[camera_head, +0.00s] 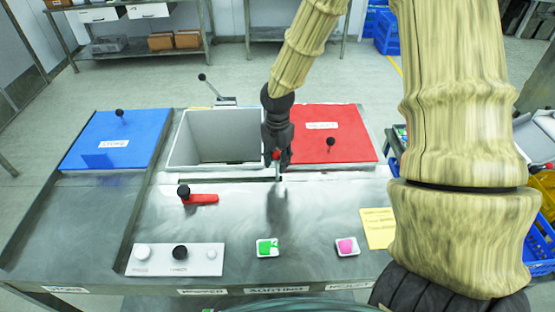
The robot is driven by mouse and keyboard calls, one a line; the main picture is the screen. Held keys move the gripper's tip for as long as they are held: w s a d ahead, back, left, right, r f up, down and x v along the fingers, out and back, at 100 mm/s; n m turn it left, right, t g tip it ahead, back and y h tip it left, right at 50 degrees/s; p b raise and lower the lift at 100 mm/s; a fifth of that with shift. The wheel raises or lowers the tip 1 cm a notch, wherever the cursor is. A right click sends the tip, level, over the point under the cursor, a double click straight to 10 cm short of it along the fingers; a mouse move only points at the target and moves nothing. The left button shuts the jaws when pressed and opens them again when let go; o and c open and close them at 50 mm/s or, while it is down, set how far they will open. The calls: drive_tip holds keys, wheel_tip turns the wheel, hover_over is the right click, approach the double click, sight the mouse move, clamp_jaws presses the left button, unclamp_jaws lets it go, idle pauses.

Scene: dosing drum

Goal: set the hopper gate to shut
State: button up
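The grey open-topped hopper (184,140) stands in the middle of the bench between a blue lid and a red lid. A lever with a black ball knob (203,77) rises behind its back rim. A red flat handle with a black knob (198,199) lies on the bench in front of the hopper. A dark slot runs along the hopper's front foot. My gripper (278,163) points down at the hopper's front right corner, by the right end of that slot. A small red part shows at its fingers. I cannot tell whether they are closed on it.
The blue lid (117,140) and red lid (340,147) each carry a black knob. A control panel (213,258) sits at the front left. Dishes with green (267,247) and pink (347,246) pieces and a yellow note (377,228) lie on the bench. My arm covers the right side.

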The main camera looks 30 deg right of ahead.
drive_tip(key=shift+f, duration=0.3)
clamp_jaws()
drive_tip(key=shift+w, duration=0.1)
